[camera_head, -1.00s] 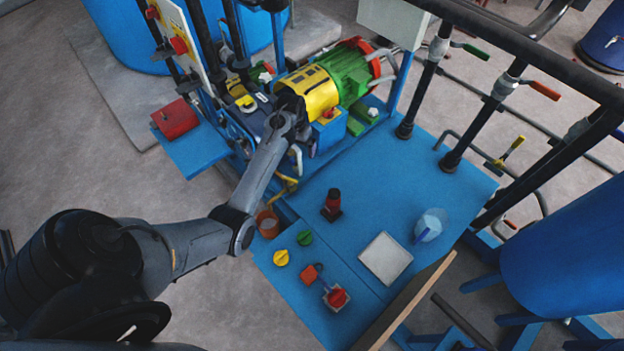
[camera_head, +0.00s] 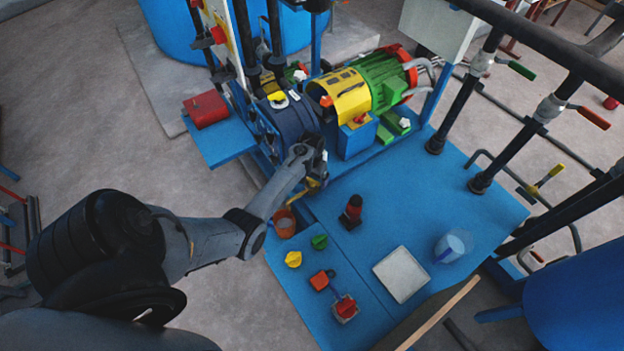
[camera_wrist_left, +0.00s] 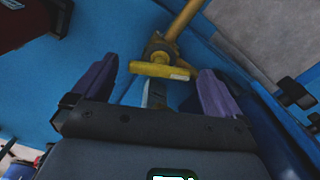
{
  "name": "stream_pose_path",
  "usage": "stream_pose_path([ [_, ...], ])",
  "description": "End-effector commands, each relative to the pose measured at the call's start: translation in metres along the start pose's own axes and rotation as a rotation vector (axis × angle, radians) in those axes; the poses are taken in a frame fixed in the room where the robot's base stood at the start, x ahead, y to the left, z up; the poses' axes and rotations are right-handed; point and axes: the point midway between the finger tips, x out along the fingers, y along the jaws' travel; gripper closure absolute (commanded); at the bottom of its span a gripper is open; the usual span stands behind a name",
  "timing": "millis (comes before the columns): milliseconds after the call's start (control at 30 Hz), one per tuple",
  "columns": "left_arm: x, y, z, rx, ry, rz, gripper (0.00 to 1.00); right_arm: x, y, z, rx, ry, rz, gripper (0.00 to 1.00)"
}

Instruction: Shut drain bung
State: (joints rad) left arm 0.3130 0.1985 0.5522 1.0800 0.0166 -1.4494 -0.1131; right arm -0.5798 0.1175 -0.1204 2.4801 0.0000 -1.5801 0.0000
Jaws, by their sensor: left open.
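A yellow drain fitting with a short crossbar handle (camera_wrist_left: 160,71) on a yellow pipe (camera_wrist_left: 184,20) shows in the left wrist view. I take it to be the drain bung; whether it is open or shut I cannot tell. My left gripper (camera_wrist_left: 158,82) is open, its purple-padded fingers at either side of the crossbar, with gaps at both ends. How deep the bar sits between them is unclear. In the head view my left gripper (camera_head: 318,168) is beside the dark blue vessel (camera_head: 290,115), and its fingers are mostly hidden. My right gripper is not in view.
An orange-brown cup (camera_head: 284,222) stands below the pipe. The green-and-yellow motor (camera_head: 362,88) stands behind my gripper.

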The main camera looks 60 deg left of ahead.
Motion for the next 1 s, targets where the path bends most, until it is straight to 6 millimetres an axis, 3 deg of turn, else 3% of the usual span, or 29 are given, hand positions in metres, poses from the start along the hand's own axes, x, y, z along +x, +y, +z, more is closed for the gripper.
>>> stream_pose_path([
  [400,0.006,0.0,0.0,0.0,0.001,0.0,0.0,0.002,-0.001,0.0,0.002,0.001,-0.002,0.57],
  [767,0.006,0.0,0.0,0.0,0.001,0.0,0.54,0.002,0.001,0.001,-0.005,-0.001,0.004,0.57],
  [1000,0.0,-0.001,0.0,0.092,-0.002,-0.001,0.54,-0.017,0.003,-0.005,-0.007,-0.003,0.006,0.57],
])
